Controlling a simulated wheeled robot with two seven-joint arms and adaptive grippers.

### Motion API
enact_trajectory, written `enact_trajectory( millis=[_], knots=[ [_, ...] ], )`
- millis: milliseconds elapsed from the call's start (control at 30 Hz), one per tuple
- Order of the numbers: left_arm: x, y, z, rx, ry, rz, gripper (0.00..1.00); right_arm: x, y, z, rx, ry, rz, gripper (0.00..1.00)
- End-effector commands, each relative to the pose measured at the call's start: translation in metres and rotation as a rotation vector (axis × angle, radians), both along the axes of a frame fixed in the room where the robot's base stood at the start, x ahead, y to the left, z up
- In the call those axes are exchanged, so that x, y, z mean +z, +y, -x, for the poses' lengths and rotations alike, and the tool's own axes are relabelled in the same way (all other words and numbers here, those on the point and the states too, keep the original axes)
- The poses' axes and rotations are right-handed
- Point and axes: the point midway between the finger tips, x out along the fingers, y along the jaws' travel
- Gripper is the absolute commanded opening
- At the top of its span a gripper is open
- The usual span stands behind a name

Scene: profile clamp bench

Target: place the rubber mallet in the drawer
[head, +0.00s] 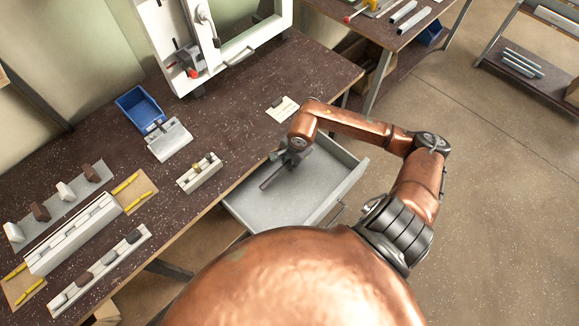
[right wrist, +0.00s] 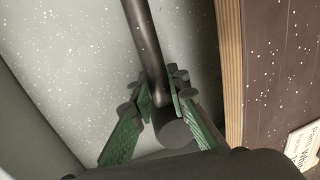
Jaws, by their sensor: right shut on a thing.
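The drawer (head: 310,200) is pulled out from under the bench, grey inside, and its floor looks empty around the mallet. My right gripper (head: 287,160) is over the drawer's back part, by the bench edge. It is shut on the rubber mallet (head: 270,179), whose dark handle slants down toward the lower left. In the right wrist view, the green-padded fingers (right wrist: 164,92) close around the mallet (right wrist: 146,45) near its thick dark end. Whether the mallet touches the drawer floor cannot be told. My left gripper is not in view.
The dark speckled bench top (head: 235,125) lies behind the drawer, its edge close to my gripper. On it are a blue bin (head: 140,108), a small clamp block (head: 200,174), a label card (head: 283,109) and a white-framed machine (head: 165,45). Another table (head: 430,35) stands behind.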

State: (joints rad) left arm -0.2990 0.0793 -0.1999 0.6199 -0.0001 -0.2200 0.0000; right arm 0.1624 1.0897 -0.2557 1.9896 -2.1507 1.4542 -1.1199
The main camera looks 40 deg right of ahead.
Motion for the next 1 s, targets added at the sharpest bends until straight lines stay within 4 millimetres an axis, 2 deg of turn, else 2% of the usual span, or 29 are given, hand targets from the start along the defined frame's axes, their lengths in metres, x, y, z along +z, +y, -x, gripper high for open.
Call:
enact_trajectory(
  millis=[200,600,633,867,1000],
  knots=[
    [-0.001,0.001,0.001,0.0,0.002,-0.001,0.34,-0.032,-0.002,0.0,-0.001,0.002,-0.003,0.0],
    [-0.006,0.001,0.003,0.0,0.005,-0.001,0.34,-0.039,-0.003,-0.001,0.001,0.001,0.001,0.0],
    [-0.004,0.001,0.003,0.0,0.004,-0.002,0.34,-0.038,-0.003,0.0,0.001,0.002,0.001,0.17],
    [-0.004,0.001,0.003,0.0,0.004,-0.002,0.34,-0.037,-0.003,0.0,0.0,0.002,0.001,0.33],
    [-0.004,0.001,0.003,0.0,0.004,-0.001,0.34,-0.038,-0.003,0.0,0.0,0.002,0.001,0.33]
  ],
)
